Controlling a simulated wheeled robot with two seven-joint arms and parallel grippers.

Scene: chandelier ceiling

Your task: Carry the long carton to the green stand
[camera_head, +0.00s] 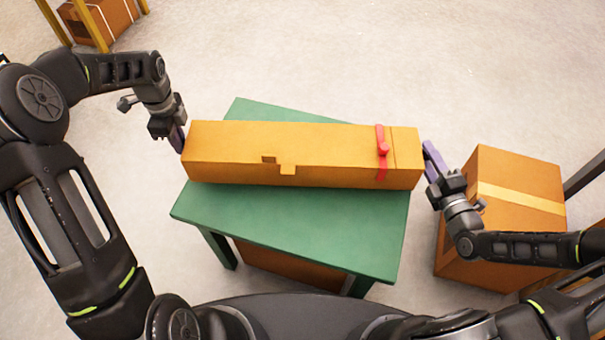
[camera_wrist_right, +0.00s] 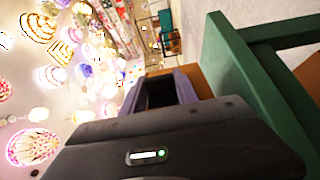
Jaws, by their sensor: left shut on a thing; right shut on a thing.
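The long carton (camera_head: 335,155) is orange-yellow with a red strap near its right end. It lies lengthwise across the far half of the green stand (camera_head: 300,215), level; I cannot tell whether it rests on the top or hangs just above it. My left gripper (camera_head: 180,137) is shut on the carton's left end. My right gripper (camera_head: 433,158) is shut at its right end. In the right wrist view, the purple fingers (camera_wrist_right: 178,88) are against a brown strip of the carton (camera_wrist_right: 200,80), with the green stand (camera_wrist_right: 245,85) beside it. The fingertips are partly hidden.
A brown taped box (camera_head: 520,185) stands on the floor right of the stand, close to my right arm. Another box (camera_head: 98,22) sits by yellow posts at the far left. A brown box (camera_head: 285,267) shows beneath the stand. The floor beyond is clear.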

